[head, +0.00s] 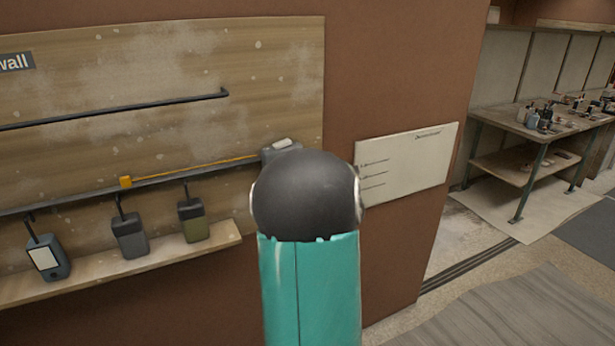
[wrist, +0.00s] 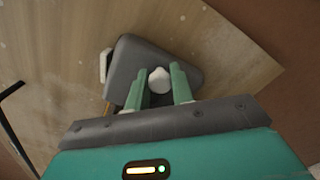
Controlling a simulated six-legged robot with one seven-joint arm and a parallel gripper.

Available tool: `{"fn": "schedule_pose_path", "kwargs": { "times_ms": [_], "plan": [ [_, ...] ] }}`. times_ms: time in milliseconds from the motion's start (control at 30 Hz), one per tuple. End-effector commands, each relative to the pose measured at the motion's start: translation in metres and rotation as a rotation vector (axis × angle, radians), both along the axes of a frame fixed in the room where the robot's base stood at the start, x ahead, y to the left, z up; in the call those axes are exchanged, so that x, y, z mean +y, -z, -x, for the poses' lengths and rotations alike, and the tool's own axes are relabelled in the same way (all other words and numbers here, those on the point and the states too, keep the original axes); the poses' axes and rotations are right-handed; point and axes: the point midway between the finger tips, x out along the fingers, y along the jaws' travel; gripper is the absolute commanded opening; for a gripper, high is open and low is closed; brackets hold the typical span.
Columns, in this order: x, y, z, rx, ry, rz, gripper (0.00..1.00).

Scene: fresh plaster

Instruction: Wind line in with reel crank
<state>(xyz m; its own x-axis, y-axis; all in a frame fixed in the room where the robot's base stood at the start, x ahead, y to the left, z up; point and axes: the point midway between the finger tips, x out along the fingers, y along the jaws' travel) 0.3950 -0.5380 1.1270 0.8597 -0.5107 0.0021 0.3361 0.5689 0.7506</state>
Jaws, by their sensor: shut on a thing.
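The grey reel (head: 272,154) is mounted on the wooden wall board, partly hidden by my arm in the head view. In the wrist view the reel (wrist: 128,66) is a grey rounded-corner body. My gripper (wrist: 159,72) has its green fingers shut on the pale crank knob (wrist: 159,82) in front of the reel. The crank's arm cannot be made out. An orange line (head: 190,168) runs left from the reel to a small orange block (head: 125,182) on the dark rail. In the head view my gripper is hidden behind my arm.
Several hanging tags or containers, including a green one (head: 193,222), hang from hooks below the rail, over a wooden ledge (head: 130,268). A dark bar (head: 110,109) crosses the board above. A white panel (head: 408,165) is on the wall to the right. A workbench (head: 540,130) stands farther right.

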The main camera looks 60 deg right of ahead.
Motion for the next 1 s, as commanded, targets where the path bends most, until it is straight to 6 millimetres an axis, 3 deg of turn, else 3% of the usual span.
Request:
{"fn": "schedule_pose_path", "kwargs": {
  "times_ms": [333,867,900,1000],
  "plan": [
    [0.0040,-0.0046,-0.0034,0.085,-0.007,0.133,0.00],
    [0.0043,-0.0045,-0.0035,0.101,-0.006,0.156,0.00],
    [0.0042,-0.0045,-0.0034,0.101,-0.006,0.155,0.27],
    [0.0039,-0.0049,-0.0030,0.100,-0.006,0.156,0.45]
  ]
}}
